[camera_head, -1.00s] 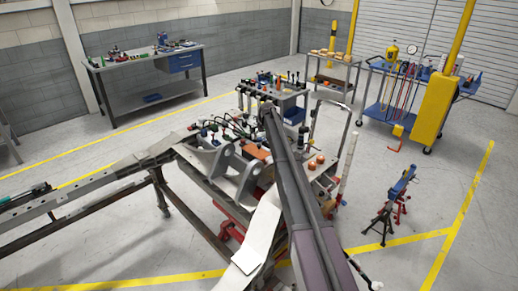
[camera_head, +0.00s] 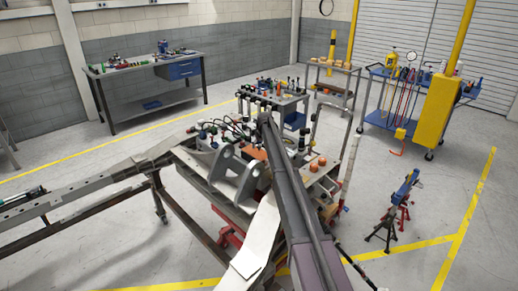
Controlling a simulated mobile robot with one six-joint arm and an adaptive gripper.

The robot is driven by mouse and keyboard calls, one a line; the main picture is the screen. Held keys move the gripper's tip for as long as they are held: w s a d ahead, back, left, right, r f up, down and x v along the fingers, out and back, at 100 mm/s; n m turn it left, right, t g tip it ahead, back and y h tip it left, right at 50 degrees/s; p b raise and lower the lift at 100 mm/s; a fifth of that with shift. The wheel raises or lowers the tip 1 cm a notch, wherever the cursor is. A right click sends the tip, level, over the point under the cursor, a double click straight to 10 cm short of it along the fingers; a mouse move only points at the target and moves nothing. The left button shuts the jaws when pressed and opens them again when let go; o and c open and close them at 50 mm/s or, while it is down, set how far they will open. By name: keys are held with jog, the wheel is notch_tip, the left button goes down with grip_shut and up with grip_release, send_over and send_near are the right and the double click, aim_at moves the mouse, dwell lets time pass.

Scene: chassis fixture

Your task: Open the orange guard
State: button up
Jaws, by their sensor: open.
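An orange piece (camera_head: 254,153), which looks like the guard, shows only in part on the chassis fixture (camera_head: 200,157). It sits behind a grey bracket with round holes (camera_head: 235,175) and left of my arm. My dark arm reaches from the bottom edge up over the fixture and covers part of it. My gripper cannot be made out; it is hidden behind or beyond the arm. I cannot tell whether the guard is raised or lowered, or whether anything touches it.
Orange knobs (camera_head: 318,162) sit right of my arm. Hoses and fittings (camera_head: 212,130) crowd the fixture's back. A tool cart (camera_head: 275,95) stands behind. A blue stand (camera_head: 405,190) and a yellow cabinet (camera_head: 440,107) are at right. Floor is clear at front right.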

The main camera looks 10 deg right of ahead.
dwell(0.3)
grip_shut()
jog(key=shift+a, duration=0.2)
jog(key=shift+d, duration=0.1)
jog(key=shift+s+d, duration=0.1)
jog(key=shift+s, duration=0.1)
